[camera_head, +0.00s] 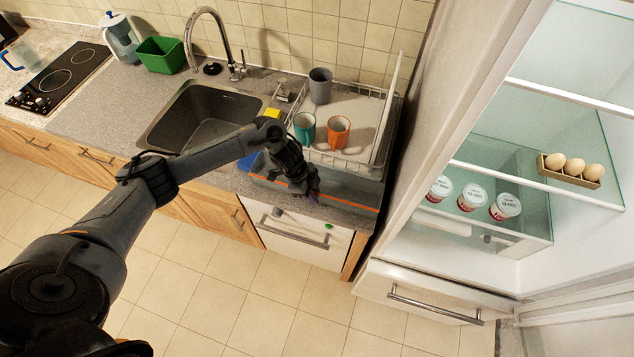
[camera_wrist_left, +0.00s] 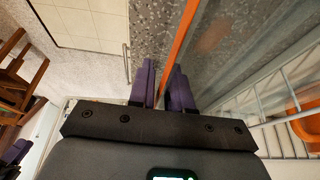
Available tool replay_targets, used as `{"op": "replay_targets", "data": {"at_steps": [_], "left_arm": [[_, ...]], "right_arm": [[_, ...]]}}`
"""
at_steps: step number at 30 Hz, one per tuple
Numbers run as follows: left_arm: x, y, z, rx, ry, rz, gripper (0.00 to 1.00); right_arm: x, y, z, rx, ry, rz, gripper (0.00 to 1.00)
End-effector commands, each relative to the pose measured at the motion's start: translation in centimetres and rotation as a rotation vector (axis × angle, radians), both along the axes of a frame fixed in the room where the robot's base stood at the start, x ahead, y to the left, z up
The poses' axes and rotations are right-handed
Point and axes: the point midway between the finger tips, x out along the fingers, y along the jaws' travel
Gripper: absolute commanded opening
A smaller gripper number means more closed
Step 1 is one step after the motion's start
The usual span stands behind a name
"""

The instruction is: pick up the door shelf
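The door shelf (camera_head: 345,197) is a clear, long bin with an orange strip along its rim. It lies at the counter's front edge, before the dish rack. My left gripper (camera_head: 308,192) is over its front rim. In the left wrist view, the purple fingers (camera_wrist_left: 163,85) stand close together, one on each side of the orange strip of the door shelf (camera_wrist_left: 180,35), and look shut on it. The gripper hides part of the rim. A dark and purple shape at the lower left of the wrist view looks like my right gripper (camera_wrist_left: 15,152); its fingers are unclear.
A dish rack (camera_head: 345,160) with a grey cup (camera_head: 320,86), a teal mug (camera_head: 304,128) and an orange mug (camera_head: 338,132) stands behind the shelf. The open fridge (camera_head: 470,150) at right holds eggs (camera_head: 574,167) and yogurt cups (camera_head: 472,197). The sink (camera_head: 205,118) is left.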

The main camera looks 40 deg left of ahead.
Motion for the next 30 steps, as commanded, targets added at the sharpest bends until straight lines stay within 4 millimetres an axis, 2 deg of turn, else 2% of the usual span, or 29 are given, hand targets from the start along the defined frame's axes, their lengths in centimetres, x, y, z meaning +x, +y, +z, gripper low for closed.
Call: {"op": "replay_targets", "data": {"at_steps": [1, 3, 18, 23, 30], "left_arm": [[0.0, 0.0, 0.0, 0.000, 0.000, 0.000, 0.10], [0.0, 0.0, 0.0, 0.000, 0.000, 0.000, 0.00], [0.1, 0.0, 0.5, -0.001, -0.002, 0.001, 0.00], [0.1, 0.1, 2.2, -0.001, -0.004, -0.001, 0.00], [0.1, 0.0, 6.4, -0.001, -0.005, -0.002, 0.00]], "right_arm": [[0.0, 0.0, 0.0, 0.001, 0.000, -0.001, 0.43], [0.0, 0.0, 0.0, 0.001, 0.000, -0.001, 0.43], [0.0, -0.1, 0.0, -0.003, 0.001, 0.002, 0.43], [0.0, -0.2, 0.0, -0.008, 0.000, 0.006, 0.43], [0.0, -0.2, 0.0, -0.009, 0.001, 0.007, 0.43]]}}
